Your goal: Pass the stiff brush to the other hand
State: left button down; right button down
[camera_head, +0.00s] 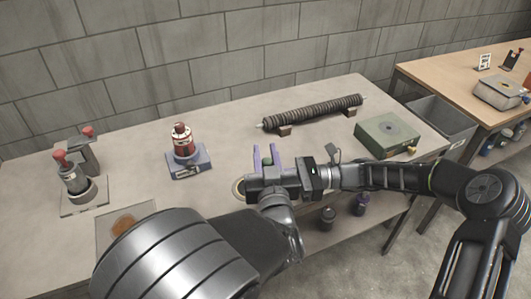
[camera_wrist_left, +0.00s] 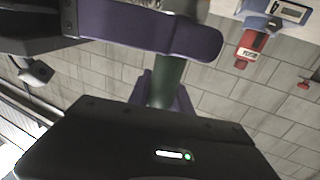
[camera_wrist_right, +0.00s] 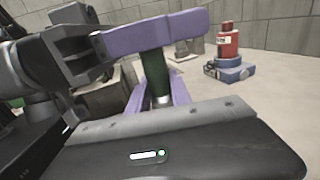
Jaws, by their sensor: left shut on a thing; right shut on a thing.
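The stiff brush shows only in part. Its dark green handle (camera_wrist_left: 168,80) runs between the purple fingers in the left wrist view. In the right wrist view the green handle (camera_wrist_right: 156,72) shows with a silver metal band at its lower end. The bristles cannot be made out. My left gripper (camera_head: 266,157) is above the middle of the bench, shut on the brush. My right gripper (camera_wrist_right: 158,60) is beside it, also shut on the brush. In the head view the two grippers are close together and hide the brush.
A red bottle (camera_head: 183,138) stands on a blue block left of the grippers. A dark ribbed tube (camera_head: 315,111) lies behind on supports. A green box (camera_head: 389,134) is at right, grey red-knobbed devices (camera_head: 74,181) at left. Bare bench (camera_head: 225,120) lies behind the grippers.

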jog(key=c, duration=1.1)
grip_release()
jog(key=d, duration=0.8)
jog(key=w+d, duration=0.1)
jog(key=d, duration=0.3)
